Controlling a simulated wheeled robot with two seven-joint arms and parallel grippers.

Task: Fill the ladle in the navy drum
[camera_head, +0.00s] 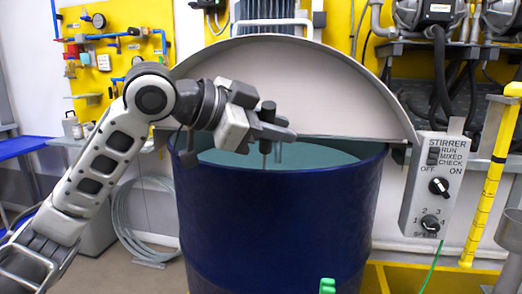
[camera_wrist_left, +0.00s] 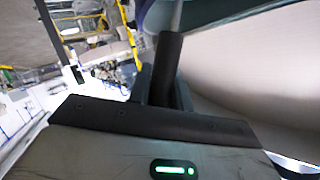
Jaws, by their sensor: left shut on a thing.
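The navy drum (camera_head: 280,225) stands in the middle of the head view, with pale teal liquid (camera_head: 320,155) inside near its rim. My left gripper (camera_head: 268,128) is over the drum opening, shut on the dark grip of the ladle (camera_head: 267,108). The ladle's thin metal rod points down toward the liquid, and its bowl is hidden behind the drum's front wall or under the liquid. In the left wrist view the dark ladle grip (camera_wrist_left: 168,62) sits between the fingers, with the rod beyond it. My right gripper is not in view.
A grey half-round lid (camera_head: 300,85) stands upright behind the opening. The stirrer control box (camera_head: 431,185) with two knobs is right of the drum, beside a yellow pole (camera_head: 490,185). A green object (camera_head: 327,286) shows at the bottom edge. A coiled cable (camera_head: 143,220) lies left.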

